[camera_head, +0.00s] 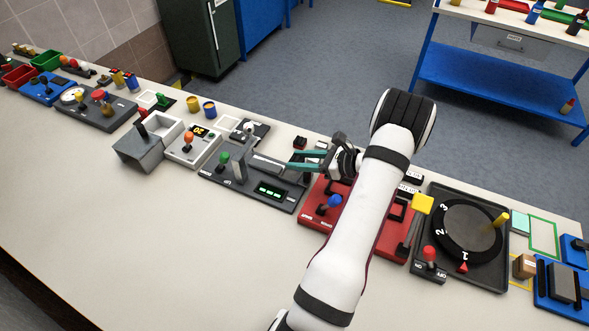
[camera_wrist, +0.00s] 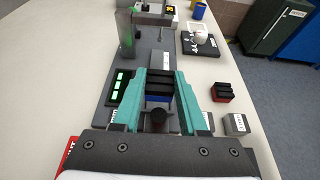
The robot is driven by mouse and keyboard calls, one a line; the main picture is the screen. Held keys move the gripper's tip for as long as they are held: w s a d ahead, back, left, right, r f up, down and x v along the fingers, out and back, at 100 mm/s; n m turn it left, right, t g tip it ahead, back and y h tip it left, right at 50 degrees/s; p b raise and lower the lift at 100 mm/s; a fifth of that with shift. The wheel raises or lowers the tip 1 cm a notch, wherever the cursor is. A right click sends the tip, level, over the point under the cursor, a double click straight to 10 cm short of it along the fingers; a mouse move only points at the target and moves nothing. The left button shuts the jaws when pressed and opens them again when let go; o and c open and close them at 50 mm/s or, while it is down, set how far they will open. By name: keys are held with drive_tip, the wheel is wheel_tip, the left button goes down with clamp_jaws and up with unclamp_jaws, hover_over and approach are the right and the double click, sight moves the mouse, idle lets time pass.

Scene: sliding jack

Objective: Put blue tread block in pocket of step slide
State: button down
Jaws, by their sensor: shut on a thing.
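The blue tread block (camera_wrist: 157,98), blue with black ribs, sits between the teal fingers of my gripper (camera_wrist: 164,76) in the wrist view. The gripper is shut on it. In the head view my gripper (camera_head: 291,161) is over the right end of the dark grey step slide (camera_head: 240,183), pointing left; the block is not clear there. The step slide also shows under and beyond the fingers in the wrist view (camera_wrist: 140,68). I cannot make out its pocket, or whether the block touches the slide. A round black knob (camera_wrist: 158,116) shows just below the block.
A red tread block (camera_wrist: 222,91) and a grey labelled block (camera_wrist: 235,124) lie right of the gripper in the wrist view. A green-lit display (camera_wrist: 120,85) is left. A green knob (camera_head: 224,157) stands on the slide's far left; a red panel (camera_head: 316,211) adjoins on the right.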

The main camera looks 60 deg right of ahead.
sight(295, 176)
drive_tip(key=f, duration=0.1)
drive_tip(key=w+f, duration=0.1)
drive_tip(key=f, duration=0.3)
drive_tip(key=shift+w+d, duration=0.1)
drive_tip(key=shift+w, duration=0.2)
drive_tip(key=shift+f, duration=0.15)
